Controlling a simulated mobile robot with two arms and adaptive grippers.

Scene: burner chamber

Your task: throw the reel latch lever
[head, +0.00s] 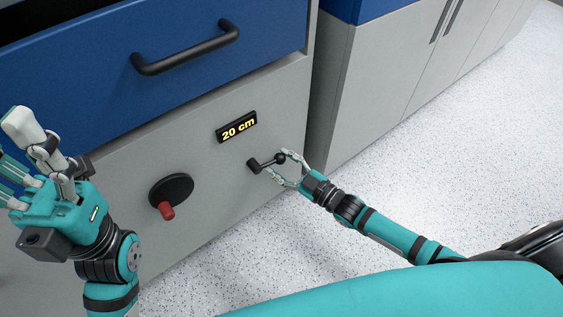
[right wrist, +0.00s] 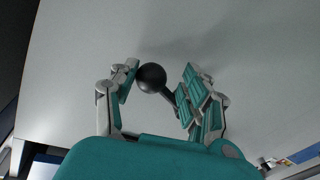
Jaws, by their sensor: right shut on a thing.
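The reel latch lever (head: 267,162) is a short black arm with a ball knob on the grey front panel, below and right of the display. In the right wrist view its black ball knob (right wrist: 151,77) sits between the fingertips, touching or very near the left finger. My right gripper (head: 290,168) is shut on the lever at its knob end; it also shows in the right wrist view (right wrist: 158,82). My left gripper (head: 22,150) is raised at the left of the head view, fingers spread and empty, away from the lever.
A blue drawer (head: 110,75) with a black handle (head: 187,52) is above. Grey cabinets (head: 385,70) stand right; speckled floor is clear.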

